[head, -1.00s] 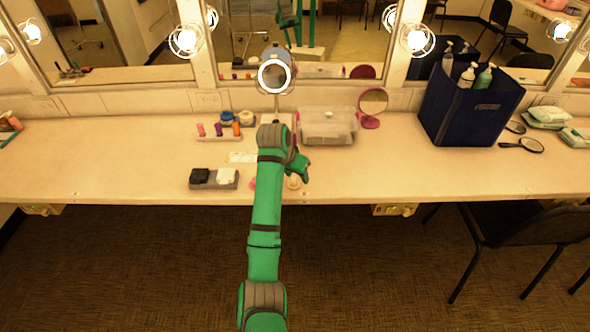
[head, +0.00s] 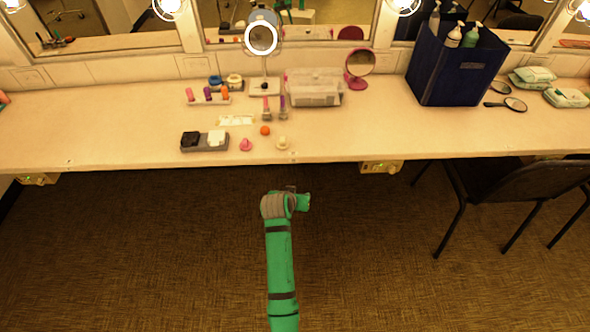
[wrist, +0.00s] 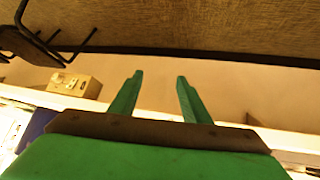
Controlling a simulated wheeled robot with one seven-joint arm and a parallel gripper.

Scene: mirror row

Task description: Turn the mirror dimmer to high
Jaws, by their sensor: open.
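A small tan control box (head: 381,167), which looks like a dimmer, hangs under the counter's front edge, right of my arm. A box of this kind shows at the left in the wrist view (wrist: 74,84), with small dark details on its face; its setting is too small to read. A similar box (head: 37,178) hangs under the edge at the far left. My gripper (head: 304,202) is in front of the counter, to the left of and nearer than the right box. In the wrist view my gripper (wrist: 159,75) has its two green fingers apart, with nothing between them.
The counter (head: 100,128) carries cosmetics, a lit ring mirror (head: 261,39), a clear bin (head: 314,88) and a navy caddy (head: 450,75). A dark chair (head: 520,187) stands right of the right box. The floor in front is clear.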

